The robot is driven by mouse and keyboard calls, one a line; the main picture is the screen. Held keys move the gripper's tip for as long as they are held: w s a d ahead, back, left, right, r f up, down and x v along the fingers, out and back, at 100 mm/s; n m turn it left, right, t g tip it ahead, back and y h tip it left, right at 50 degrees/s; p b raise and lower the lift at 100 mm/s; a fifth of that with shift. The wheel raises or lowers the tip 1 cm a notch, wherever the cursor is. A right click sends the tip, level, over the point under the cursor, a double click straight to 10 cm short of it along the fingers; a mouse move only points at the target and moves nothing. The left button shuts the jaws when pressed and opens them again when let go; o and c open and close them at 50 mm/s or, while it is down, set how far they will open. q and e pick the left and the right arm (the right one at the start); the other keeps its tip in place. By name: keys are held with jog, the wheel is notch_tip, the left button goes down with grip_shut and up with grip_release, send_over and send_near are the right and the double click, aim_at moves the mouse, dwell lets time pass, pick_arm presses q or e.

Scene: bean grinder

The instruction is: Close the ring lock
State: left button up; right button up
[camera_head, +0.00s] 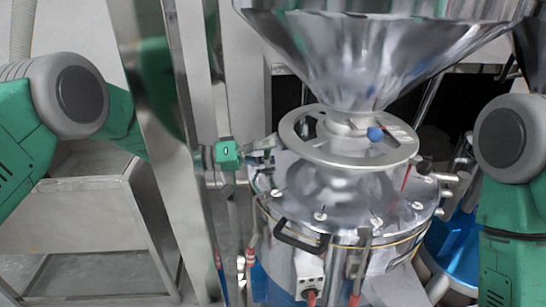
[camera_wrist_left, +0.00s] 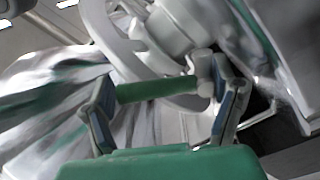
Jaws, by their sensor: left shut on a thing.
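The steel ring (camera_head: 300,132), which I take for the ring lock, circles the neck between the hopper and the grinder lid. My left gripper (camera_head: 268,153) is at the ring's left side, just above the lid edge. In the left wrist view the gripper (camera_wrist_left: 165,105) has a green bar (camera_wrist_left: 155,90) between its fingers, and I see it as shut on that bar. The pale ring (camera_wrist_left: 105,25) passes behind the bar. Whether bar and ring are joined is unclear. My right gripper is out of view.
The steel hopper (camera_head: 370,45) overhangs the ring closely. A blue container (camera_head: 455,245) stands at the right.

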pick_arm(q)
jog(key=shift+w+a+r+n, duration=0.2)
jog(key=shift+w+n, duration=0.1)
jog(key=shift+n, duration=0.5)
jog(key=shift+w+a+r+n, duration=0.1)
jog(key=shift+w+a+n, duration=0.15)
jog(key=shift+n, duration=0.55)
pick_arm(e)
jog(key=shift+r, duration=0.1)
pick_arm(q)
jog(key=o, duration=1.7)
jog(key=shift+a, duration=0.1)
jog(key=shift+a+f, duration=0.1)
jog(key=shift+f, duration=0.1)
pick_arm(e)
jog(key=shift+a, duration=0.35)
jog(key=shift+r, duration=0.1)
